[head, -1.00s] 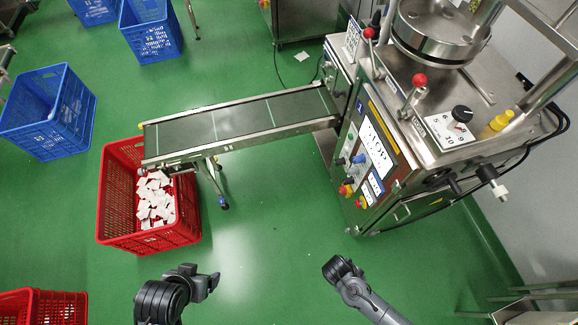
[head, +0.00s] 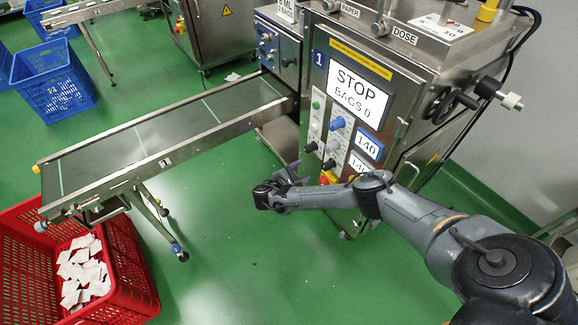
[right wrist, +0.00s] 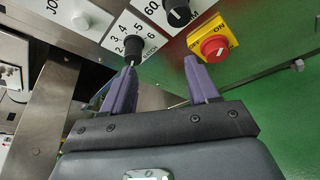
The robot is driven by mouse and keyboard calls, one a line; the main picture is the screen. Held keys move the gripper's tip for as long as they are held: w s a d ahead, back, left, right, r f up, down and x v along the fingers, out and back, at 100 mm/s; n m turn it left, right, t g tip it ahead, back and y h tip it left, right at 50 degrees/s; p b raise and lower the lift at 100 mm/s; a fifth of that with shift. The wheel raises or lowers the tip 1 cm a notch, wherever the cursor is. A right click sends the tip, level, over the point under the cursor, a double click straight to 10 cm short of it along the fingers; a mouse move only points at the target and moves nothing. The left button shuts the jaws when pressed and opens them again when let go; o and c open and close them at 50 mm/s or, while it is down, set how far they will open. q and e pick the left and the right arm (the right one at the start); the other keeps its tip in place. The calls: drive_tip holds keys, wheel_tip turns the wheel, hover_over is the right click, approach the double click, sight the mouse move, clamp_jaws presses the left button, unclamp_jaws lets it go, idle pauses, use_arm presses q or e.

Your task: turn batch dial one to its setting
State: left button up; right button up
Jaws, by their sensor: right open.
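A black dial (right wrist: 133,46) with a white pointer and a numbered scale on a pale plate shows in the right wrist view; its label is partly hidden. It appears to be the lower left black knob (head: 311,147) on machine 1's panel in the head view. My right gripper (right wrist: 160,68) is open and empty. Its left finger is just below the dial, overlapping the scale's lower edge; contact cannot be told. In the head view my right gripper (head: 291,174) is just in front of the panel's lower part. My left gripper is not in view.
A red switch on a yellow plate (right wrist: 214,48) lies beyond the right finger, and a second black dial (right wrist: 178,12) sits above between them. The screen (head: 357,97) reads STOP, BAGS 0. A conveyor (head: 150,140) and a red crate (head: 135,270) stand left.

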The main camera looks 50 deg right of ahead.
drive_tip(key=m+b, duration=0.1)
drive_tip(key=b, duration=0.4)
approach(306, 150)
drive_tip(key=shift+t, duration=0.3)
drive_tip(key=b+x, duration=0.2)
drive_tip(key=x, duration=0.1)
drive_tip(key=b+x, duration=0.2)
drive_tip(key=b, duration=0.1)
drive_tip(key=b+x, duration=0.2)
drive_tip(key=x, duration=0.1)
drive_tip(key=shift+s+d+f, duration=0.25)
drive_tip(key=shift+s+f, duration=0.05)
drive_tip(key=shift+f, duration=0.05)
use_arm(q)
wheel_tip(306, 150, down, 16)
drive_tip(key=b, duration=0.2)
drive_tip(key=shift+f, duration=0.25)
use_arm(e)
drive_tip(key=shift+d, duration=1.15)
drive_tip(key=shift+c, duration=0.3)
drive_tip(key=c, duration=0.9)
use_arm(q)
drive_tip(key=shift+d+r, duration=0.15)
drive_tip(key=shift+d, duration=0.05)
use_arm(e)
drive_tip(key=shift+c, duration=0.3)
